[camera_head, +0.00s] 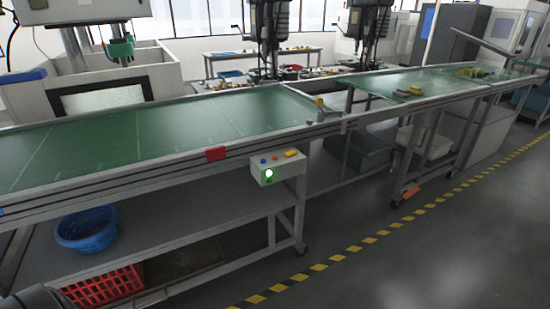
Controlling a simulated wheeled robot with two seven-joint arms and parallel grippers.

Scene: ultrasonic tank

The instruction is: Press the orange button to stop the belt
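The green conveyor belt (200,118) runs across the view from the left edge toward the right. A pale control box (284,171) hangs on the front of its frame, near the middle. On its top are a small blue button (263,161), a small orange-red button (276,157) and a yellow part (291,153). A lit green-white round light or button (269,174) is on its front. Neither gripper shows. A dark rounded piece at the bottom left corner looks like part of my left arm, far from the box. Nothing touches the buttons.
A red block or tag (215,153) is on the belt's front rail. A blue basin (86,230) sits on the lower shelf, above a red crate (105,288). A second green table section (390,84) continues right. The floor in front, beyond the yellow-black line (320,267), is clear.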

